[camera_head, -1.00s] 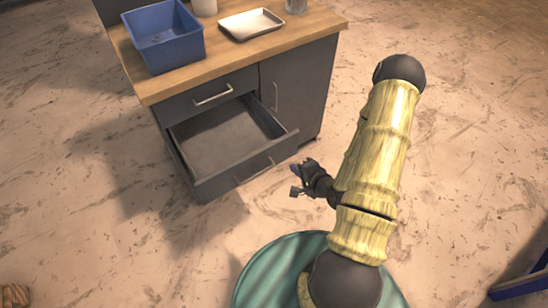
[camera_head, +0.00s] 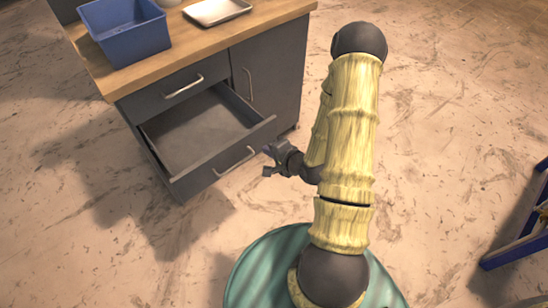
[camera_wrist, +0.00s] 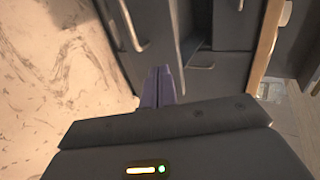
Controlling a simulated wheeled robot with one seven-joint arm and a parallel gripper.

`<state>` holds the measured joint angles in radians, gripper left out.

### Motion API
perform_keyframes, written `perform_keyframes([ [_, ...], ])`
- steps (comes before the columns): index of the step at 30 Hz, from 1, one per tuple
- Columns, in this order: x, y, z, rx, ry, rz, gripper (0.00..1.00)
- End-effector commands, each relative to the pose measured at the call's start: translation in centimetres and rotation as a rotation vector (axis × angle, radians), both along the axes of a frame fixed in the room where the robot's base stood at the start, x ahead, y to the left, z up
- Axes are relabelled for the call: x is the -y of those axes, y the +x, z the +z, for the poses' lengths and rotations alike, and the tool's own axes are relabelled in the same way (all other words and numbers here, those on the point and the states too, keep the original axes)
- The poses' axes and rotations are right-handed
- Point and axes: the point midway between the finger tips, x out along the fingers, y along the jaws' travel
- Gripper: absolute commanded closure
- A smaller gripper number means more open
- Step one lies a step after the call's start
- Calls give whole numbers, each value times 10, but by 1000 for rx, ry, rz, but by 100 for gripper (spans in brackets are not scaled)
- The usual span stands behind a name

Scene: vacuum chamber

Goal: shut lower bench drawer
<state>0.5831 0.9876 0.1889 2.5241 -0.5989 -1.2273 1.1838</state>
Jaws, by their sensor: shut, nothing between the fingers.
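The lower bench drawer (camera_head: 203,178) is pulled well out of the grey bench, and its empty inside shows. Its bar handle (camera_head: 237,162) is on the front panel. My gripper (camera_head: 268,162) is shut and empty, just in front of the right part of the drawer front, close to the handle. I cannot tell from the head view whether it touches. In the wrist view my shut fingers (camera_wrist: 161,86) point toward a dark drawer panel with a bar handle (camera_wrist: 132,25) up and left of them.
The upper drawer (camera_head: 172,92) is shut. The cabinet door (camera_head: 268,75) at right is shut. A blue bin (camera_head: 125,35) and a metal tray (camera_head: 215,11) stand on the wooden top. A blue-framed object (camera_head: 515,245) is at far right. The floor around is clear.

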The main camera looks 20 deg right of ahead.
Motion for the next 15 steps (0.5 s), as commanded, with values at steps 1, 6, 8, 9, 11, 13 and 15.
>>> perform_keyframes([
  [1,-4,9,-9,4,-1,4,100],
  [6,-12,33,-21,0,0,2,100],
  [8,-14,42,-26,0,-1,3,100],
  [9,-17,48,-29,1,0,3,100],
  [11,-19,58,-28,3,-1,2,100],
  [13,-23,68,-27,4,-1,2,100],
  [15,-25,76,-27,1,-1,2,100],
])
